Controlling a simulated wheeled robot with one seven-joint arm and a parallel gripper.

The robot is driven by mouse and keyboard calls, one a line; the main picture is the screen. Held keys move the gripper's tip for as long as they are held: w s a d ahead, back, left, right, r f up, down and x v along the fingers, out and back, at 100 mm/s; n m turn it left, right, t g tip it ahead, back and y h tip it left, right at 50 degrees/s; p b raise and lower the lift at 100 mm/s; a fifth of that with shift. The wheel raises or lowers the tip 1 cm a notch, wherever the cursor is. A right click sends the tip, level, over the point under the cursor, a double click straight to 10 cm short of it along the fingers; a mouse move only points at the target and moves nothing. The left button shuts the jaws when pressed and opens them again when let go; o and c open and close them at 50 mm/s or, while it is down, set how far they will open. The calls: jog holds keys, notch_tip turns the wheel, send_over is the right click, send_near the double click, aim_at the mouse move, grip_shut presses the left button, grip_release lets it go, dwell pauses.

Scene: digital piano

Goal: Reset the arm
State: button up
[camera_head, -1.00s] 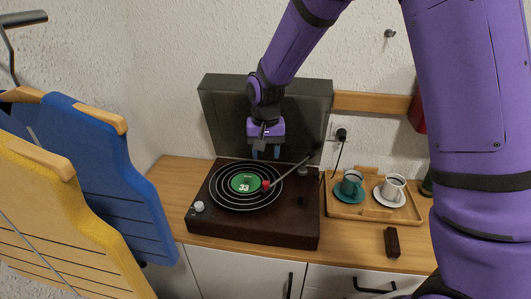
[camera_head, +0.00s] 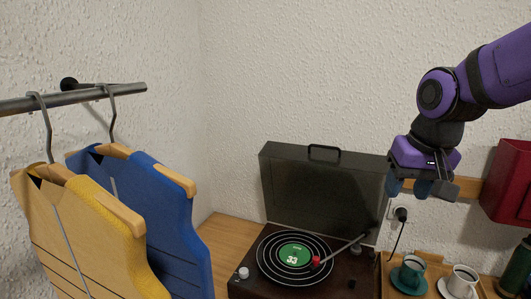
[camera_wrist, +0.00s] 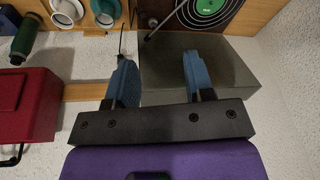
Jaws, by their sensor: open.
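My purple gripper (camera_head: 422,187) hangs in the air at the upper right of the head view, in front of the wall and right of the turntable's raised lid (camera_head: 322,190). Its two blue fingers are apart with nothing between them; they also show in the wrist view (camera_wrist: 156,80). The turntable (camera_head: 345,282) stands on the wooden cabinet top with a black record and green label (camera_head: 294,254). Its tonearm, with a red head (camera_head: 316,260), reaches over the record.
A teal cup (camera_head: 411,269) and a white cup (camera_head: 462,281) stand on a wooden tray at the lower right. A red box (camera_head: 508,185) is on the wall at right. Yellow (camera_head: 90,240) and blue (camera_head: 150,215) garments hang from a rail (camera_head: 75,98) at left.

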jog(key=s+d+r+t, duration=0.1)
jog(key=s+d, duration=0.1)
jog(key=s, duration=0.5)
jog(key=s+d+r+t, duration=0.1)
jog(key=s+d+r, duration=0.1)
jog(key=s, duration=0.5)
jog(key=shift+d+r+n+h, duration=0.15)
jog(key=shift+d+n+h, duration=0.15)
jog(key=shift+n, duration=0.1)
